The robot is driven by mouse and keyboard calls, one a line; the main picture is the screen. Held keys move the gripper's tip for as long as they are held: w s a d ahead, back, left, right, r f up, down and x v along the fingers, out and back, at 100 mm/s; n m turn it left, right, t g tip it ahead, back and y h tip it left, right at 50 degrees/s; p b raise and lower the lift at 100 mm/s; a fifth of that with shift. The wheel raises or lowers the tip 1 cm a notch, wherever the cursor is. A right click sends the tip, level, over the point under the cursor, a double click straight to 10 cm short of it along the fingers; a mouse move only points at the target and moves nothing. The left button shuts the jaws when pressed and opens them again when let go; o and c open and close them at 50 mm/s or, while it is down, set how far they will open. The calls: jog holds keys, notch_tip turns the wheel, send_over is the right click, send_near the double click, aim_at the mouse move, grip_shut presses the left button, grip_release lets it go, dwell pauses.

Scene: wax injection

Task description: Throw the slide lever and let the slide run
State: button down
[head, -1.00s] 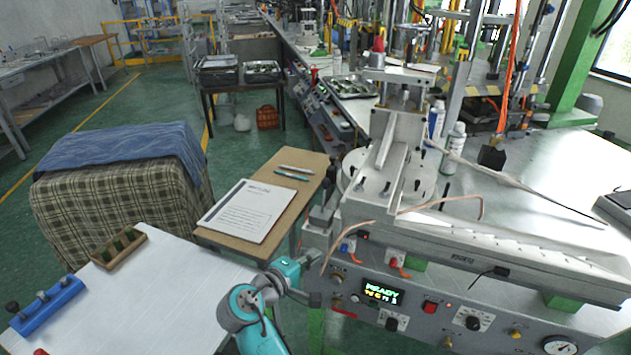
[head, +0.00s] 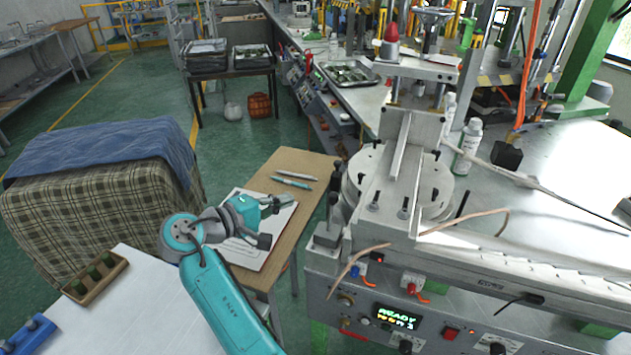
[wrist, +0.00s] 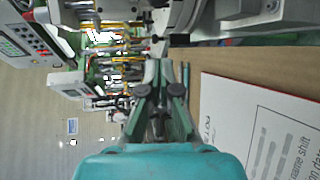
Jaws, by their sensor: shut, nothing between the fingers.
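An upright black lever (head: 333,212) stands on a metal block at the left end of the injection machine (head: 440,262); I take it for the slide lever. My gripper (head: 289,201) is left of the lever and apart from it, over the clipboard table. In the wrist view the shut, empty fingers (wrist: 160,92) point toward the machine side, and a dark rod end (wrist: 178,40) shows beyond them; I cannot tell if it is the lever. A pale slanted channel (head: 403,150) rises above the round plate. The display (head: 397,317) reads READY, with an unclear second line.
A brown side table (head: 300,165) holds a white document (head: 262,255) and pens (head: 292,182) under my arm. A white table (head: 150,310) with a wooden tray (head: 97,277) is at lower left. A cloth-covered stack (head: 100,185) stands behind it. A copper-coloured hose (head: 360,268) hangs before the machine.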

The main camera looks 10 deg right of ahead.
aim_at(332, 212)
jog(key=shift+w+r, duration=0.1)
jog(key=shift+w, duration=0.35)
jog(key=d+f, duration=0.1)
jog(key=d, duration=0.8)
jog(key=shift+w+d+f, duration=0.15)
jog(key=shift+w+f, duration=0.05)
jog(key=shift+w, duration=0.15)
